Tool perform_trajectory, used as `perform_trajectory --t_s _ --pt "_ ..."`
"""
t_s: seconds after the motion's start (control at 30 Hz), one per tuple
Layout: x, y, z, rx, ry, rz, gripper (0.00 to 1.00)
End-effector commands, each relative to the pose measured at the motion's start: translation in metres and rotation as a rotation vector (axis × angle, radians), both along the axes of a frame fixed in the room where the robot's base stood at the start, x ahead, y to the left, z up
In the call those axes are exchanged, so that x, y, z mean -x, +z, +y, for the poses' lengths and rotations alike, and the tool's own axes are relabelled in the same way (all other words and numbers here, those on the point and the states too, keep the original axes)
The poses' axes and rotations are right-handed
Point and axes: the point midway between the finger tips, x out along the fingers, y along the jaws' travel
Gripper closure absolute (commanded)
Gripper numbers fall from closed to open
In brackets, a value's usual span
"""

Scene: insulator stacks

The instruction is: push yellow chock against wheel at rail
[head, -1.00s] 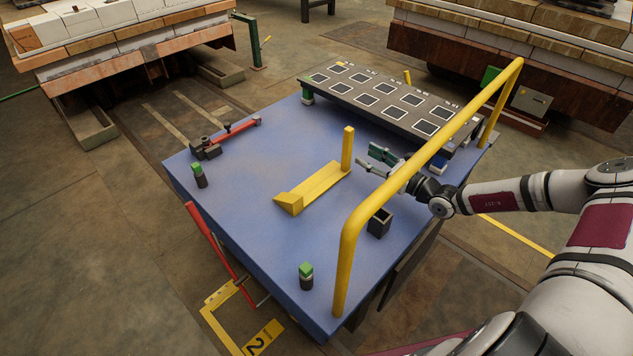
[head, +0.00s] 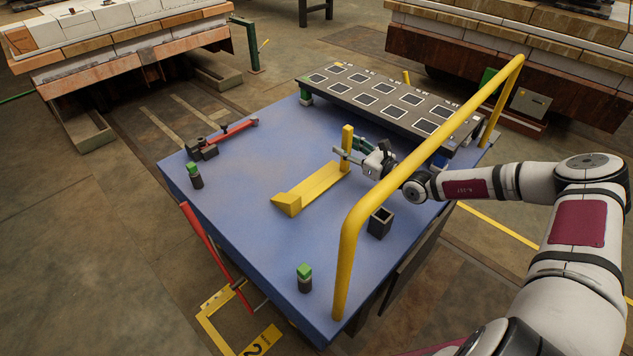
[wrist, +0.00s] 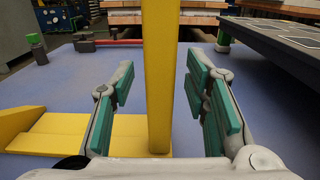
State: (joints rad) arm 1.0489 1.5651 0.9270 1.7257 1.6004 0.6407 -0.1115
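The yellow chock (head: 308,190) lies on the blue table top, with its wedge end to the left and front and an upright post (head: 347,147) at its other end. My gripper (head: 347,158) is at the post, reaching in from the right. In the wrist view, the post (wrist: 158,75) stands upright between the two green-padded fingers (wrist: 162,100), with a gap on each side. The fingers are open and appear not to touch it. The chock's low base (wrist: 75,133) shows to the left. I cannot make out a wheel against the chock.
A yellow rail bar (head: 430,150) arches over the table's right side, close to my arm. A dark panel with square plates (head: 385,97) stands at the back. Green-topped posts (head: 304,278) and a black open box (head: 380,222) stand on the table. The table's left middle is clear.

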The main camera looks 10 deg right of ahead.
Motion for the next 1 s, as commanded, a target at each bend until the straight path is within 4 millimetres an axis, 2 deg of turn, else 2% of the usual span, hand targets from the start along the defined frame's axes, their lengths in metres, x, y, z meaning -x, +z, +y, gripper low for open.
perform_trajectory --t_s 0.03,0.1,0.17,0.57,0.67,1.0 --pt "0.000 0.000 0.000 0.000 0.000 0.000 0.73" --pt "0.000 0.000 0.000 0.000 0.000 0.000 0.88" --pt "0.000 0.000 0.000 0.000 0.000 0.000 1.00" --pt "0.000 0.003 0.000 -0.004 0.000 -0.003 1.00" --pt "0.000 0.009 0.000 -0.004 0.000 -0.003 1.00" --pt "0.000 0.065 0.000 -0.002 0.001 -0.005 1.00"
